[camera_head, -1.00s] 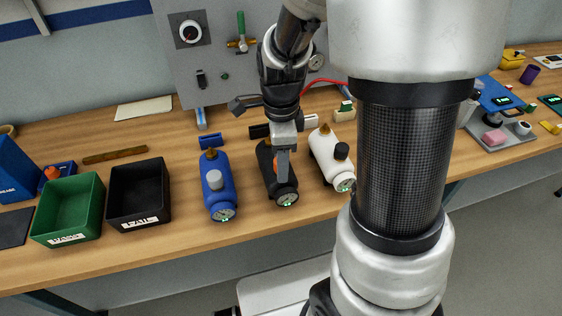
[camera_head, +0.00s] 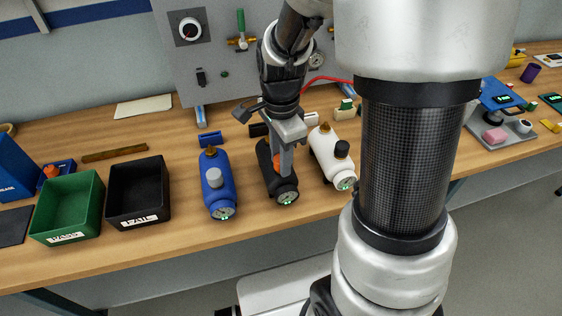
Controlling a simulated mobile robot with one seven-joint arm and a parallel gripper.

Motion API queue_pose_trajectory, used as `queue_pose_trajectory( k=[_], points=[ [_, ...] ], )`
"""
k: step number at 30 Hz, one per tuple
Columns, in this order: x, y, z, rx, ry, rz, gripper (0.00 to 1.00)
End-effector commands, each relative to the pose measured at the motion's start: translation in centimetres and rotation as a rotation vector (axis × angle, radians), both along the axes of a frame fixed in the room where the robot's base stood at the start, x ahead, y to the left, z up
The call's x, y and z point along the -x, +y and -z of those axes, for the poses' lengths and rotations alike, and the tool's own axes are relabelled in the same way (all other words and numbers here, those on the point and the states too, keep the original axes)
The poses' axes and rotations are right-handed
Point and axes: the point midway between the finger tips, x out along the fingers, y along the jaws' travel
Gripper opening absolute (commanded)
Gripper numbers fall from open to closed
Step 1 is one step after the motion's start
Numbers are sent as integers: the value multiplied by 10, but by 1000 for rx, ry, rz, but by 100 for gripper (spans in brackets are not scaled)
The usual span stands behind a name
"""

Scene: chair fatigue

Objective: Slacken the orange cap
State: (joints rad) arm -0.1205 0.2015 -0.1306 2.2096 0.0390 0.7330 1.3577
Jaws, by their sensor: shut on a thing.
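The orange cap (camera_head: 277,160) sits on top of the black bottle (camera_head: 270,184), which lies on the bench with its gauge end (camera_head: 287,197) toward me. My gripper (camera_head: 281,166) comes down from above and is shut on the orange cap. Its near finger hides most of the cap, and only a small orange strip shows to the left of the finger. The bottle's far end is partly hidden behind my wrist.
A blue bottle (camera_head: 217,190) with a grey cap lies to the left, and a white bottle (camera_head: 325,152) with a black cap lies close to the right. A green bin (camera_head: 67,238) and a black bin (camera_head: 138,217) stand further left. A grey panel (camera_head: 213,50) stands behind.

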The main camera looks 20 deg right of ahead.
Motion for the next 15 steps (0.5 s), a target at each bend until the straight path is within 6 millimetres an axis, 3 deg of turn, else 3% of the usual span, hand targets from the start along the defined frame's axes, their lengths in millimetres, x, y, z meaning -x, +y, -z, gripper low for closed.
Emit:
queue_pose_trajectory(
  k=[9,15],
  points=[
    [0,-1,0,1,-1,-298,4],
    [0,0,0,1,-1,-351,4]
  ],
)
